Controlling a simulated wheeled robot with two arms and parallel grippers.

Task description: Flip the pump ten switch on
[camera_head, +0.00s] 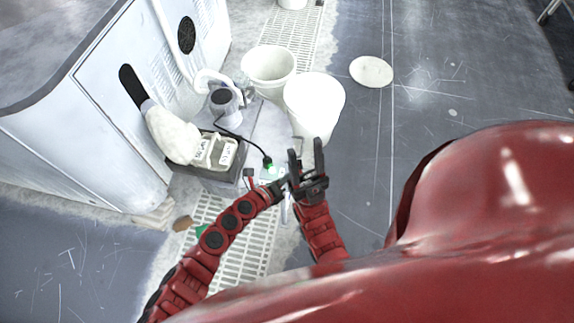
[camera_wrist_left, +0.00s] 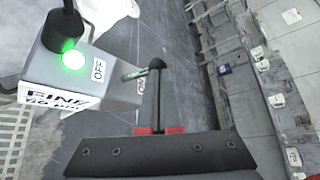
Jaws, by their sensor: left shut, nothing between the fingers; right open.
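In the left wrist view a grey switch box (camera_wrist_left: 108,84) has a lit green lamp (camera_wrist_left: 72,60), an OFF label (camera_wrist_left: 98,69), an ON label (camera_wrist_left: 140,86) and a plate beginning "FINE". A metal toggle lever (camera_wrist_left: 134,74) sticks out by the ON label. I cannot read a pump number. My left gripper (camera_wrist_left: 157,64) is shut and empty, its tip at the lever's outer end; I cannot tell whether they touch. In the head view the lamp (camera_head: 268,163) glows beside my right gripper (camera_head: 305,151), which is open and empty, fingers upward.
Two white buckets (camera_head: 268,67) (camera_head: 314,102) stand just beyond my grippers. A tray of pale bottles (camera_head: 226,155) and a white cabinet (camera_head: 112,112) are at left. A white lid (camera_head: 371,71) lies on the floor. The floor at right is mostly clear.

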